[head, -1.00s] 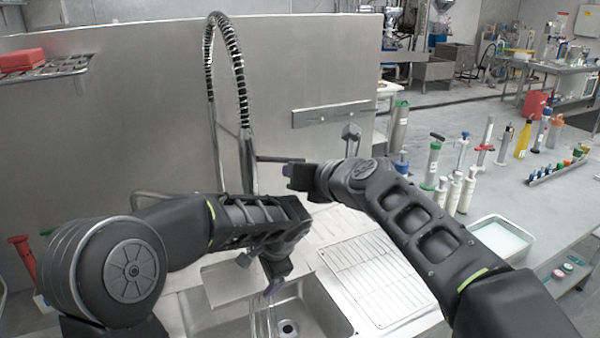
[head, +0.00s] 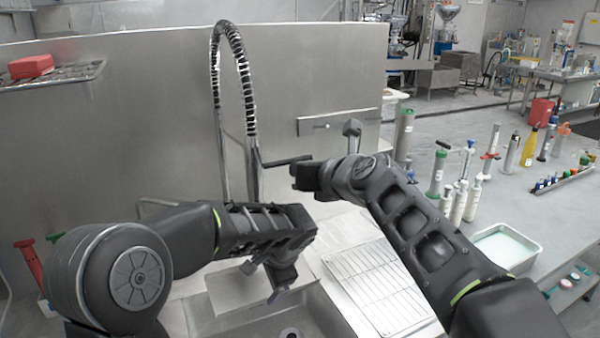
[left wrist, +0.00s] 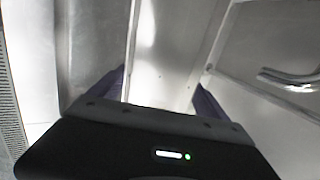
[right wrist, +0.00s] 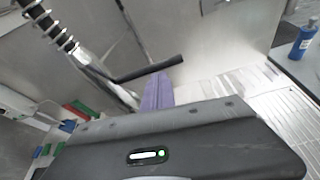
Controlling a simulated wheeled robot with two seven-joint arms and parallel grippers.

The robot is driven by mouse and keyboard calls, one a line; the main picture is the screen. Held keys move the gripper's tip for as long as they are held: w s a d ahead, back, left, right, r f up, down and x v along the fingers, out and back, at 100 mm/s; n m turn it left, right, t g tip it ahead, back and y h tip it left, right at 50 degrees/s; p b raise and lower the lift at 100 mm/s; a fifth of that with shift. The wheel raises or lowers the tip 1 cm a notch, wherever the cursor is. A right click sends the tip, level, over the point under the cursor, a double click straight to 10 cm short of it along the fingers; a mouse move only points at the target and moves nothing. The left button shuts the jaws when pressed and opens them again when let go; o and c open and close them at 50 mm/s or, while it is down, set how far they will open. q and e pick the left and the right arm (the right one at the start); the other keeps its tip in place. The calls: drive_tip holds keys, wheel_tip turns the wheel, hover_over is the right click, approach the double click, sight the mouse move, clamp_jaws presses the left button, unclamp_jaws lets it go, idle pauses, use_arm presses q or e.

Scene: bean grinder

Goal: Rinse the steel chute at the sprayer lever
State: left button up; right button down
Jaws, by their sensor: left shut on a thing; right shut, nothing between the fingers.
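My left gripper (head: 281,290) hangs over the sink basin, shut on the steel chute (left wrist: 165,50). In the left wrist view the bright chute lies between its purple fingers. In the head view a pale steel panel (head: 233,292) left of that gripper looks like the chute, largely hidden by my arm. The dark sprayer lever (head: 287,160) sticks out right from the sprayer's coiled hose (head: 236,75). My right gripper (head: 300,178) is shut and empty just below the lever's end. In the right wrist view its fingers (right wrist: 158,92) point up at the lever (right wrist: 150,70), apparently just apart.
A ribbed drainboard (head: 365,275) lies right of the sink basin (head: 325,315). A white tray (head: 505,245), bottles and tubes stand on the right-hand table. A shelf with a red block (head: 30,66) is at upper left. A steel splash panel closes off the back.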

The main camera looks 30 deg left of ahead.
drive_tip(key=shift+r, duration=1.05)
drive_tip(key=shift+d+r, duration=0.1)
drive_tip(key=shift+d, duration=0.05)
drive_tip(key=s+f+v, duration=0.1)
drive_tip(key=v, duration=0.8)
drive_tip(key=shift+f, duration=0.4)
drive_tip(key=shift+w+d, duration=0.1)
